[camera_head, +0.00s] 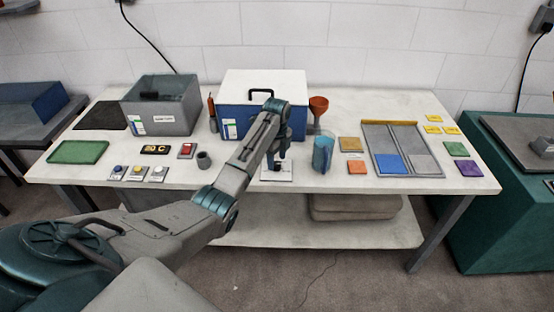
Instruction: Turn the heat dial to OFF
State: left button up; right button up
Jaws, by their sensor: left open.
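A white plate (268,178) with a small dark knob (277,168) lies near the front middle of the table; this looks like the heat dial. Its markings are too small to read. My left arm reaches in from the left, and its open left gripper (277,157) points down at the knob. The fingers are right above or around the knob; I cannot tell whether they touch it. The wrist and fingers hide part of the knob and plate. My right gripper is not in view.
A blue box with a white lid (290,82) stands close behind my gripper. A blue jug (322,153) stands just right of it. A grey cup (204,160), a red switch (187,150), a display (156,149) and several small button plates (137,173) lie to the left.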

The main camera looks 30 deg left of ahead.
pick_arm(q)
jog(key=shift+s+f, duration=0.1)
jog(key=shift+f, duration=0.65)
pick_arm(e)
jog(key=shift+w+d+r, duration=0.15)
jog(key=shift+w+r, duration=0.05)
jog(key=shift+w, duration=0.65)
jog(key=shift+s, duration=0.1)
